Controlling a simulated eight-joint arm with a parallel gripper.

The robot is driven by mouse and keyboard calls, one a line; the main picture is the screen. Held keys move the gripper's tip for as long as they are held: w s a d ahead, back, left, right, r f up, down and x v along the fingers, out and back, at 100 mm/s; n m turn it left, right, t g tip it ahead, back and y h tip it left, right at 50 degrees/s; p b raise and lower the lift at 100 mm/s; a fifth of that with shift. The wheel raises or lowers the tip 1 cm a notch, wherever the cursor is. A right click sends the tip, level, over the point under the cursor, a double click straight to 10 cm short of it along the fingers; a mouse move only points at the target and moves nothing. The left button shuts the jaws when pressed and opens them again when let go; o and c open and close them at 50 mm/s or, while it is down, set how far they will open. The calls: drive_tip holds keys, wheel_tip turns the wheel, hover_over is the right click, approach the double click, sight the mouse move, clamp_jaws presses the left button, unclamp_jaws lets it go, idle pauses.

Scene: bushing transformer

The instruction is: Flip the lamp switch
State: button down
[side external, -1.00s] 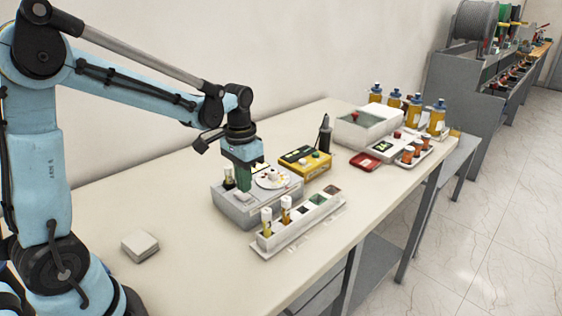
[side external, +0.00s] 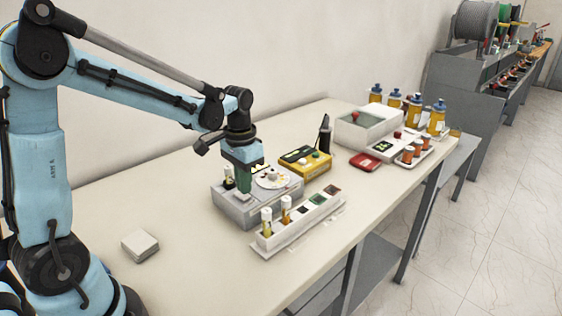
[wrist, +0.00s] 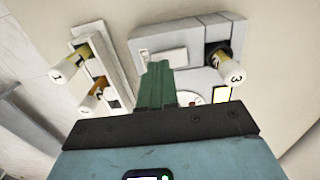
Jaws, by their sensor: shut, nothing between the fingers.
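A white rack (side external: 300,222) with two labelled vials stands in front of the device. A yellow box (side external: 305,160) and a dark upright tool (side external: 325,135) stand behind. A small white box (side external: 140,245) sits at left; the table around it is clear.

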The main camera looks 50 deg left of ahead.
drive_tip(key=shift+f, duration=0.7)
idle(0.3)
drive_tip(key=shift+r, duration=3.55)
